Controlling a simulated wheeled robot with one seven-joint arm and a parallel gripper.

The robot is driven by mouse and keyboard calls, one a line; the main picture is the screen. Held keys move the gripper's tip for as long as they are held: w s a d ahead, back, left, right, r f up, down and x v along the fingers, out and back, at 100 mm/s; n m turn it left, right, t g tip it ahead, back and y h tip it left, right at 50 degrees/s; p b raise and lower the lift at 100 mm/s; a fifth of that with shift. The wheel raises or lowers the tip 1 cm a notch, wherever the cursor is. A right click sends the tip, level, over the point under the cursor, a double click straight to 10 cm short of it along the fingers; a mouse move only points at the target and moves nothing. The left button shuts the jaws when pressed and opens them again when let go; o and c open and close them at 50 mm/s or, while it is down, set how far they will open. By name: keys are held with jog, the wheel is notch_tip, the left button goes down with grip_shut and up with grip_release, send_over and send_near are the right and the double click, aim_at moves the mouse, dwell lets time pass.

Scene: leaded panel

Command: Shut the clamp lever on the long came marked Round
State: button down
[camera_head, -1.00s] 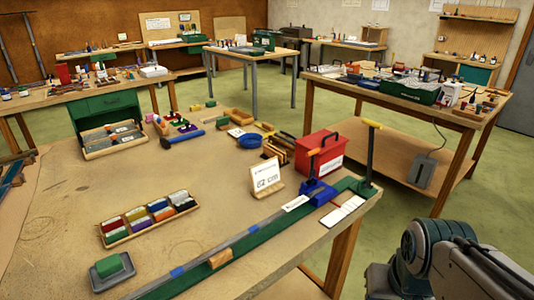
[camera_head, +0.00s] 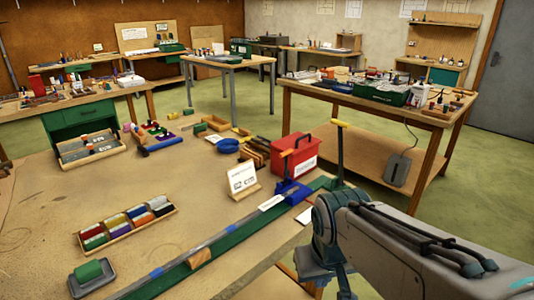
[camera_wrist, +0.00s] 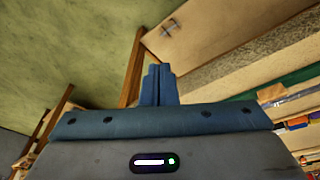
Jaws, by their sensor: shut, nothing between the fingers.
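A long grey came (camera_head: 216,238) lies along a green bar (camera_head: 227,245) near the bench's right edge. A small white label (camera_head: 271,202) lies on it, its writing too small to read. A blue clamp (camera_head: 292,191) sits over its far part, with an upright dark lever and orange handle (camera_head: 298,143). A second upright lever with a yellow handle (camera_head: 340,124) stands at the bar's far end. My gripper (camera_wrist: 158,85) is shut and empty in the wrist view, beyond the bench edge and apart from the clamp. In the head view its fingertips cannot be made out.
A red box (camera_head: 293,153) stands close behind the clamp. A card stand (camera_head: 242,179) is left of it. A tray of coloured blocks (camera_head: 125,222) and a grey dish with a green block (camera_head: 91,275) lie nearer. Another bench (camera_head: 380,95) stands beyond a floor gap.

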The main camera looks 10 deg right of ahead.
jog(key=w+d+r+n+h+b, duration=0.2)
jog(key=w+h, duration=0.6)
jog(key=w, duration=1.7)
jog(key=w+a+n+t+h+b, duration=0.1)
jog(key=w+a+n+t+h, duration=0.3)
jog(key=w+a, duration=1.1)
jog(key=w+t+h, duration=0.1)
jog(key=t+h, duration=0.1)
jog(key=t, duration=0.1)
jog(key=shift+w+a+r+h+b, duration=0.15)
jog(key=shift+a+r+h+b, duration=0.1)
jog(key=shift+r+h+b, duration=0.05)
jog(key=p, duration=0.3)
send_over(286, 169)
jog(key=a, duration=0.4)
jog(key=shift+w+d, duration=0.15)
jog(key=shift+w, duration=0.15)
